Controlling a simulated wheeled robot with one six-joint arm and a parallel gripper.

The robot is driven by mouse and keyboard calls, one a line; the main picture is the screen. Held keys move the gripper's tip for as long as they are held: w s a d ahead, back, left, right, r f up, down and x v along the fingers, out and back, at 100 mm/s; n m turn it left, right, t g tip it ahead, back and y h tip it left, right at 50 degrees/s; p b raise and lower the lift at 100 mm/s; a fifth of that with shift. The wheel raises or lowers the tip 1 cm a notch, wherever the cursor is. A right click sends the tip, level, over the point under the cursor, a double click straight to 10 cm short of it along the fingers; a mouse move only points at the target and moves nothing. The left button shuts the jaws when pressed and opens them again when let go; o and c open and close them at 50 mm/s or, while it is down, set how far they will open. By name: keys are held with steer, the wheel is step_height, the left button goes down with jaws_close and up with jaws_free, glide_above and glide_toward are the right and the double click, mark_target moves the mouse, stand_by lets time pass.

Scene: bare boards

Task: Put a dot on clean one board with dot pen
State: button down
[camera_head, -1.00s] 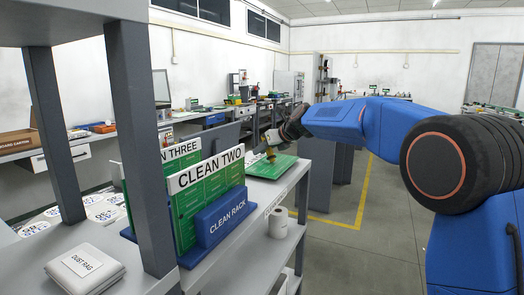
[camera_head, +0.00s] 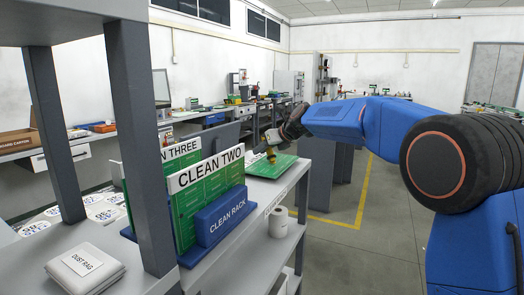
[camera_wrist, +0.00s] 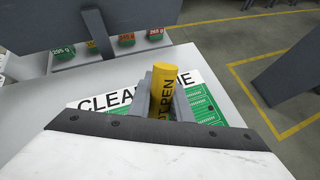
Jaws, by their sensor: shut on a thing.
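The dot pen (camera_wrist: 161,92) is a yellow cylinder with dark lettering, standing between the fingers of my gripper (camera_wrist: 165,103), which is shut on it. The clean one board (camera_wrist: 197,98) lies flat below; it is green with a white label strip, and the pen hides part of its lettering. In the head view the board (camera_head: 281,166) lies on the grey bench, with the pen (camera_head: 271,155) over it and my gripper (camera_head: 270,147) above. The pen's tip is hidden, so I cannot tell whether it touches the board. A small dark spot shows on the board's right side.
The blue clean rack (camera_head: 221,217) holds the clean two board (camera_head: 208,190) and clean three board (camera_head: 181,152) upright, left of the flat board. A dust rag (camera_head: 85,270) lies at front left. Small labelled blocks (camera_wrist: 126,40) sit beyond the bench edge.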

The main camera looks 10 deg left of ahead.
steer(key=shift+r, duration=3.45)
